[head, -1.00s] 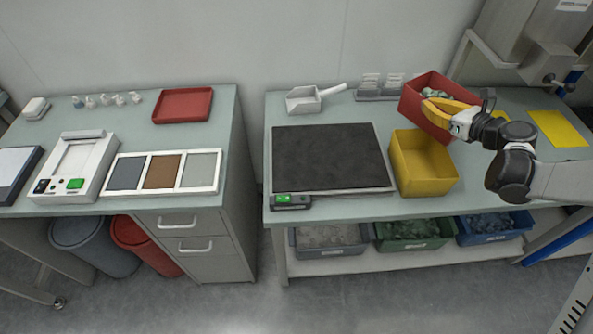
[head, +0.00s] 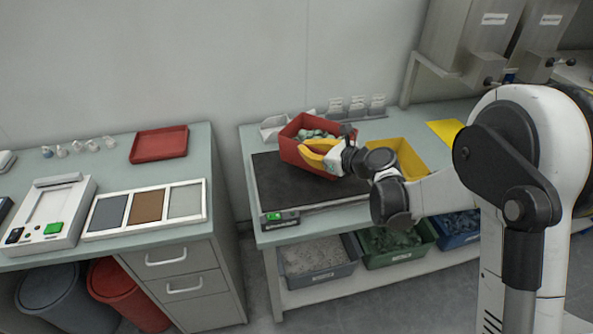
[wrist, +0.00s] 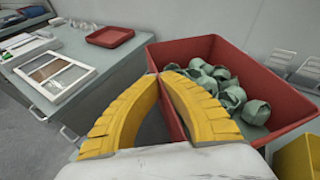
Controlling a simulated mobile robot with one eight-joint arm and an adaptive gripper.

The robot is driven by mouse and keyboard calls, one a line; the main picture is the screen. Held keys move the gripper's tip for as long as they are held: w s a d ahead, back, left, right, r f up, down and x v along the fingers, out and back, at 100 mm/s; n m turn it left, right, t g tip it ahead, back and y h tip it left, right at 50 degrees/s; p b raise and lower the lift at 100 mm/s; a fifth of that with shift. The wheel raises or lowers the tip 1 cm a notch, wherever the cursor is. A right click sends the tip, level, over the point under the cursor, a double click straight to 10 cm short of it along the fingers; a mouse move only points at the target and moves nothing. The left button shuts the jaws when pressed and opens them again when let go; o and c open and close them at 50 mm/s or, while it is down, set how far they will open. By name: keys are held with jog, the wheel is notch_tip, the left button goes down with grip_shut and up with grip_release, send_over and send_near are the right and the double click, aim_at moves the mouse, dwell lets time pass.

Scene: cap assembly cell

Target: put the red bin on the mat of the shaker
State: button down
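The red bin (head: 296,151) holds several grey-green pieces and is over the back part of the shaker's dark mat (head: 277,190). I cannot tell whether its base touches the mat. My gripper (head: 311,153) has its yellow fingers shut on the bin's near wall. In the wrist view, one finger of my gripper (wrist: 162,76) is inside the red bin (wrist: 268,72) and the other outside. The bin hides part of the mat.
A yellow bin (head: 405,157) stands right of the mat, partly behind my arm. A white scoop (head: 271,129) and small card holders (head: 356,107) are behind. A gap separates the left table, with its red tray (head: 159,144) and three-part frame (head: 146,208).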

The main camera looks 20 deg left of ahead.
jog(key=f+b, duration=0.1)
jog(key=f, duration=0.1)
jog(key=a+f+b, duration=0.1)
jog(key=f, duration=0.1)
jog(key=s+a+f+b, duration=0.1)
jog(key=shift+a+f, duration=0.25)
jog(key=shift+f, duration=0.15)
jog(key=shift+r, duration=0.15)
jog(key=c, duration=1.6)
grip_release()
jog(key=shift+c, duration=0.2)
jog(key=shift+s+d+r, duration=0.1)
jog(key=shift+d, duration=0.15)
jog(key=p+v, duration=0.4)
jog(key=v, duration=0.7)
jog(key=shift+s+d, duration=0.2)
